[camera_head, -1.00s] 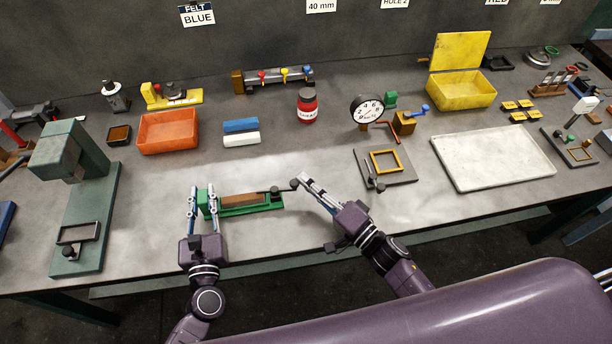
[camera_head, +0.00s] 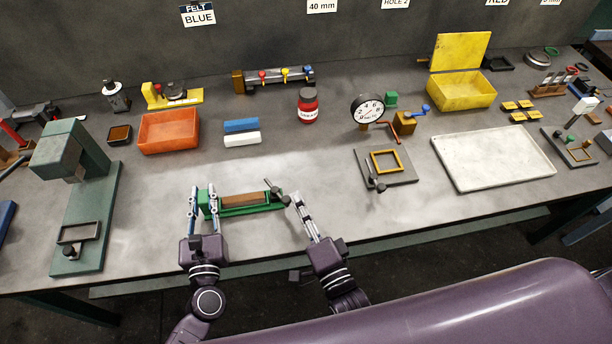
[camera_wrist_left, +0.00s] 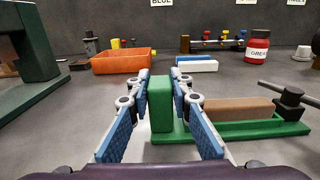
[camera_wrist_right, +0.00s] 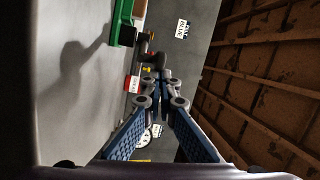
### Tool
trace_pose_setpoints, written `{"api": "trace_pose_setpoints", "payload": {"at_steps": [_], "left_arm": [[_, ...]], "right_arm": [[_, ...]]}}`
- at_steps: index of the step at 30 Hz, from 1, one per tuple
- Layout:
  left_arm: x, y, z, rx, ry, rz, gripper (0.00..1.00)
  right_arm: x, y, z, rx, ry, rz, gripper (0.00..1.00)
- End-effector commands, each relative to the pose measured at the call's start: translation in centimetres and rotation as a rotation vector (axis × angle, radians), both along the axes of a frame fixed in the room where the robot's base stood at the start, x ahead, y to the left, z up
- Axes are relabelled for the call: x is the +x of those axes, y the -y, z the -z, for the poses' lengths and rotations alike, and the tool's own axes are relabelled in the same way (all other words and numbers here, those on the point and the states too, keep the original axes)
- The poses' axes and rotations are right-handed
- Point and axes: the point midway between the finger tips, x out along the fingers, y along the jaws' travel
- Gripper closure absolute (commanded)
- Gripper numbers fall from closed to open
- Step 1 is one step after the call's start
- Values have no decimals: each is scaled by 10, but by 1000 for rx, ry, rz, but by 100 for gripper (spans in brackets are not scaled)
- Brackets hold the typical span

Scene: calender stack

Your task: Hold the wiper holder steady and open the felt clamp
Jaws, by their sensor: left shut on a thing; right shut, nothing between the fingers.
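The wiper holder is a green channel (camera_head: 240,211) on the bench with a brown strip (camera_head: 245,199) in it. My left gripper (camera_head: 202,194) is shut on the green block (camera_wrist_left: 160,101) at its left end. The dark felt clamp (camera_head: 277,194) stands at the holder's right end. Its lever points back and left in the head view, and the clamp (camera_wrist_left: 290,97) also shows in the left wrist view. My right gripper (camera_head: 296,199) is shut and empty, just right of the clamp. Whether its tips touch the clamp cannot be told.
An orange tray (camera_head: 168,146), blue and white blocks (camera_head: 241,126) and a red jar (camera_head: 307,105) stand behind the holder. A green press (camera_head: 88,220) stands at left. Bench around the holder is clear.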

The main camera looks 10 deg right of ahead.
Motion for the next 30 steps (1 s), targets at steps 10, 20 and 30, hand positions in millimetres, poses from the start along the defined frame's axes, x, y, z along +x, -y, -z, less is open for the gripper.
{"api": "trace_pose_setpoints", "payload": {"at_steps": [10, 20, 30], "left_arm": [[0, 0, 0, -1, 1, -2, 100], [0, -1, 0, 0, 1, -3, 100], [0, -2, 0, 0, 2, -4, 100]], "right_arm": [[-31, -11, 4, 2, -6, -1, 100], [-107, -39, 9, 1, -6, -1, 100], [-172, -63, 13, 0, -2, -1, 100]]}}
